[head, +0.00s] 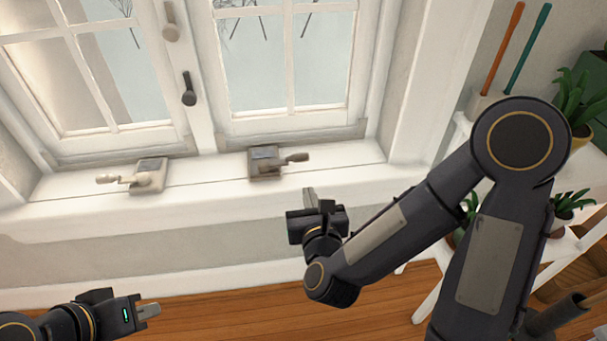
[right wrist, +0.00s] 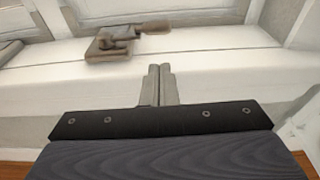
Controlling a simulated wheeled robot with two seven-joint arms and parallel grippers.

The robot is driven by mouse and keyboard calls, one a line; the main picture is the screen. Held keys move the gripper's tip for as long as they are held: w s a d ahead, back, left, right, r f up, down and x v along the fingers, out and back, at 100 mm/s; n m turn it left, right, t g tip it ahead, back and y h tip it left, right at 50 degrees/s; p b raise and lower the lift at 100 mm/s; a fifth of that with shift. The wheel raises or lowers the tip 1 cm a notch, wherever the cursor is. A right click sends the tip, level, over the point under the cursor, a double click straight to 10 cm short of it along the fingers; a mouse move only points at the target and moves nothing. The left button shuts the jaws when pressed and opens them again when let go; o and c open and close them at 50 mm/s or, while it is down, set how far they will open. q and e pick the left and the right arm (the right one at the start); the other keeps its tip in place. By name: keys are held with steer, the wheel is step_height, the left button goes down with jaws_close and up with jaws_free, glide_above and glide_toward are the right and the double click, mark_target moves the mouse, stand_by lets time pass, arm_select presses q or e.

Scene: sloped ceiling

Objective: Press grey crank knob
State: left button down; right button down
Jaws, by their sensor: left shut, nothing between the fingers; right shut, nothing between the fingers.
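Two window cranks sit on the white sill below the window. The right crank (head: 264,165) has a grey-brown handle ending in a grey knob (head: 298,157) that points right; the knob also shows in the right wrist view (right wrist: 156,27). The left crank (head: 150,174) has a paler, cream knob (head: 105,179) that points left. My right gripper (head: 309,196) is shut and empty, in front of and below the right crank, apart from it; its fingertips also show in the right wrist view (right wrist: 160,70). My left gripper (head: 149,310) is shut and empty, low at the left.
A beige window handle (head: 171,22) and a dark grey one (head: 189,90) are on the central window frame above the sill. A white shelf (head: 455,135) with potted plants stands at the right, partly behind my right arm. The sill between the cranks is clear.

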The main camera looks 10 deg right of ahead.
mark_target(303, 177)
steer(key=w, duration=0.3)
steer(key=w+f+b, duration=0.1)
steer(key=w, duration=0.2)
steer(key=w+f, duration=0.1)
steer(key=w, duration=0.2)
steer(key=shift+w, duration=0.4)
steer(key=shift+r, duration=0.1)
steer(key=shift+w, duration=0.1)
